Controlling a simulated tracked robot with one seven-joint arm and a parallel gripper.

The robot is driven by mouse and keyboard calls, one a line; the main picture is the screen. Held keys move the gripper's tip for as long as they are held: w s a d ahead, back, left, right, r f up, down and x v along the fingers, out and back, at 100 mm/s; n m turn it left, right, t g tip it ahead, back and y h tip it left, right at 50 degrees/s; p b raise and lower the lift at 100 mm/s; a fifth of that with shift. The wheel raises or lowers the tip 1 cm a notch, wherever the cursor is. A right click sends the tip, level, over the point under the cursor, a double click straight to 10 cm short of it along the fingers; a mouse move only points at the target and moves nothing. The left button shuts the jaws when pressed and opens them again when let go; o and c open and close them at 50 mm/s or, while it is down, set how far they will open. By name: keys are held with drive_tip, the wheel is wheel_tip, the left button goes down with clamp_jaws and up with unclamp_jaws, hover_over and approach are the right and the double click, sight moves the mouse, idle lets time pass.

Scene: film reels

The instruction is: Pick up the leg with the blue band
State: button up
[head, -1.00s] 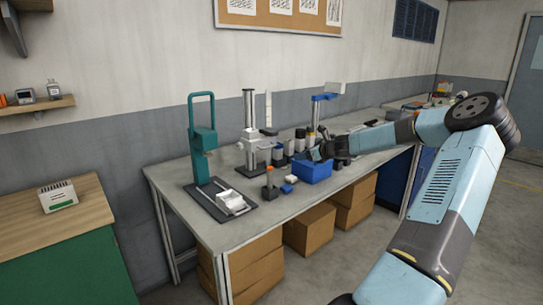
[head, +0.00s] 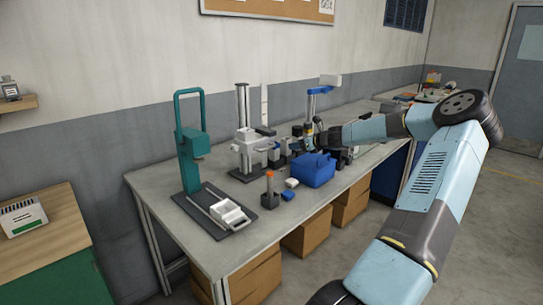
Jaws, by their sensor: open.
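My gripper (head: 312,138) is at the end of my arm, reaching in from the right over the back of the bench. It is small and dark here, above and behind a blue bin (head: 317,171), with its jaws open. Dark and grey items crowd the bench just behind and beside it. I cannot make out a leg with a blue band; it may be too small or hidden by the bin or my arm. A dark upright piece with an orange top (head: 269,187) stands left of the bin.
A green press (head: 191,142) stands on a dark base plate with a white fixture (head: 229,213). A grey column stand (head: 243,130) is behind. A small blue block (head: 288,195) and a white one (head: 292,183) lie by the bin. The bench's front left (head: 165,205) is clear.

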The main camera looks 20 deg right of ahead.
sight(277, 147)
drive_tip(key=x, duration=0.4)
drive_tip(key=a+x, duration=0.1)
drive_tip(key=x, duration=0.4)
drive_tip(key=shift+s+a+r, duration=0.15)
drive_tip(key=shift+a+r, duration=0.05)
drive_tip(key=shift+r, duration=0.05)
drive_tip(key=shift+x, duration=2.15)
drive_tip(key=shift+c, duration=0.4)
drive_tip(key=c, duration=0.8)
